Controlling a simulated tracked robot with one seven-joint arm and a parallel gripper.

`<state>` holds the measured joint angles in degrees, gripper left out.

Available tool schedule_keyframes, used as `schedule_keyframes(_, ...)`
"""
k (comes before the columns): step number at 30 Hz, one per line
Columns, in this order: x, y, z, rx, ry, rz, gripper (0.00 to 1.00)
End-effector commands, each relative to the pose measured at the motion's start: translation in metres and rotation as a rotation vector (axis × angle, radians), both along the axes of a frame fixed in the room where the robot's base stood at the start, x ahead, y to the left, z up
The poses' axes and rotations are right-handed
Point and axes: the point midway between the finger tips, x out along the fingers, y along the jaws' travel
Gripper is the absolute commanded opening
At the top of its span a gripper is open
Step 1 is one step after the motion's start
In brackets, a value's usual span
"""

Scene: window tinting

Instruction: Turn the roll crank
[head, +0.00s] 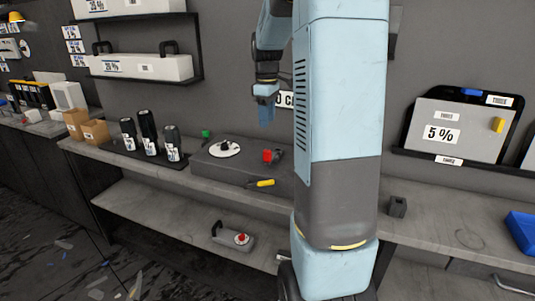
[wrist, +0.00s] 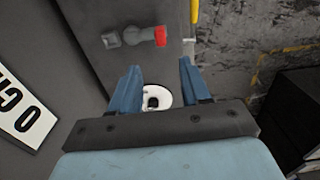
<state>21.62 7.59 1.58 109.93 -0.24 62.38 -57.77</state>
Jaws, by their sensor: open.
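A small grey part with a red end (head: 270,156), which looks like the crank, sits on the grey block on the bench. It also shows near the top of the wrist view (wrist: 136,37), beyond my fingertips, with its red end to the right. A white disc with a dark knob (head: 224,148) lies to its left on the same block. In the wrist view the disc (wrist: 164,97) shows between my fingers. My gripper (head: 265,105) hangs above the block; its two blue fingers (wrist: 158,78) are apart and empty, touching nothing that I can see.
A yellow-handled tool (head: 261,183) lies at the block's front edge. Several dark rolls (head: 149,132) stand to the left. A grey tool with a red knob (head: 233,237) lies on the lower shelf (head: 160,218).

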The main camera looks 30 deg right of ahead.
Motion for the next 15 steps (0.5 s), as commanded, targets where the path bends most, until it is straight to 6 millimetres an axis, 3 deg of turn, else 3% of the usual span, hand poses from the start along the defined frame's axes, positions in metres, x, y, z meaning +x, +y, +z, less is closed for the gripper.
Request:
schedule_keyframes(5,0.001,-0.001,-0.014,0.002,0.004,0.004,0.47)
schedule_keyframes(15,0.0,0.0,-0.072,0.002,0.005,0.003,0.47)
